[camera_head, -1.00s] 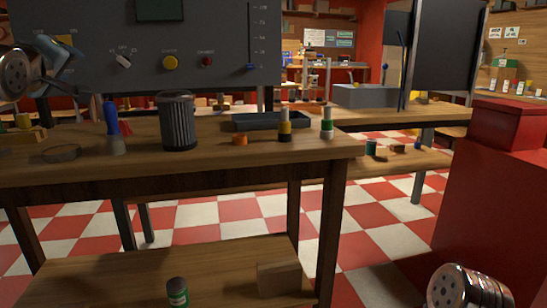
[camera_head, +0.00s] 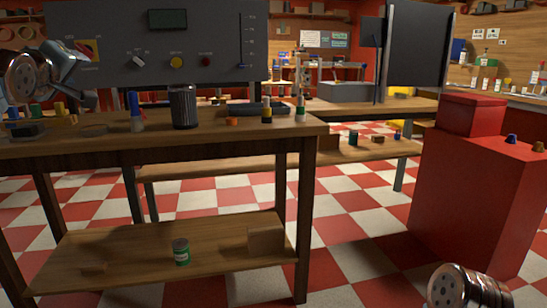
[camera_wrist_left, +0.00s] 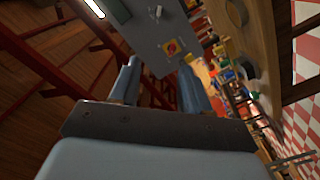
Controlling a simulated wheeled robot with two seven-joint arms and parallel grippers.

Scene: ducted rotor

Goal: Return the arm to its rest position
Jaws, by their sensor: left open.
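My left arm comes in at the upper left of the head view. Its gripper (camera_head: 78,96) is raised in front of the grey control panel, over the left end of the wooden workbench (camera_head: 250,130). In the left wrist view its two blue-grey fingers (camera_wrist_left: 158,85) stand apart with nothing between them, pointing towards the panel (camera_wrist_left: 160,30). A metal part of my right arm (camera_head: 465,288) shows at the bottom right of the head view; the right gripper is out of the picture.
A green can (camera_head: 181,252) stands on the lower shelf. A red cabinet (camera_head: 470,195) is at the right. Checkered floor lies open between them.

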